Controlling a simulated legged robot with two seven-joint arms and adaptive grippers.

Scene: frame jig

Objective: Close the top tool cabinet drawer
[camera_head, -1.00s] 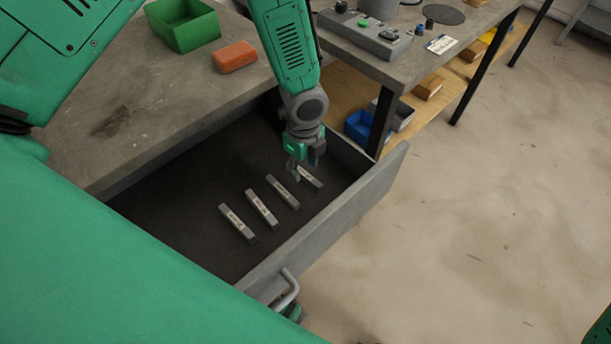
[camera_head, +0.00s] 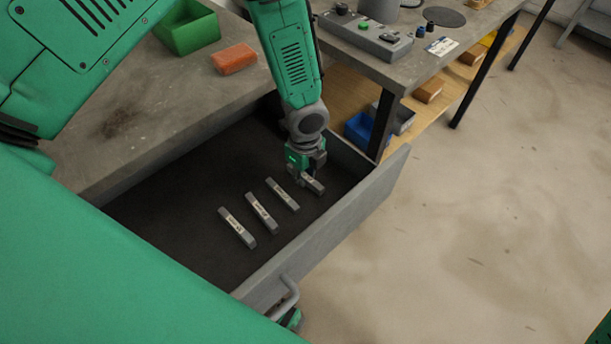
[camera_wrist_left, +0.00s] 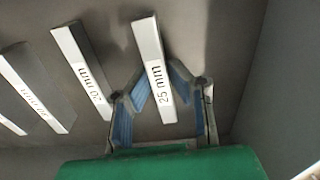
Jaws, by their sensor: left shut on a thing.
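The top drawer (camera_head: 160,208) of the tool cabinet stands pulled out, with a grey front panel (camera_head: 335,237) and a bar handle (camera_head: 287,297). My left gripper (camera_head: 309,181) is down inside it, shut on the grey 25 mm block (camera_head: 313,186). In the left wrist view the left gripper's blue-padded fingers (camera_wrist_left: 160,100) are on both sides of that 25 mm block (camera_wrist_left: 150,60). A small green and dark part beside the handle seems to be my right gripper (camera_head: 291,319); its fingers are mostly hidden.
Several labelled blocks, including a 20 mm one (camera_wrist_left: 80,65), lie in a row in the drawer. The cabinet top (camera_head: 125,125) holds a green bin (camera_head: 187,30) and an orange block (camera_head: 234,58). A workbench (camera_head: 440,62) stands at right. Floor in front is clear.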

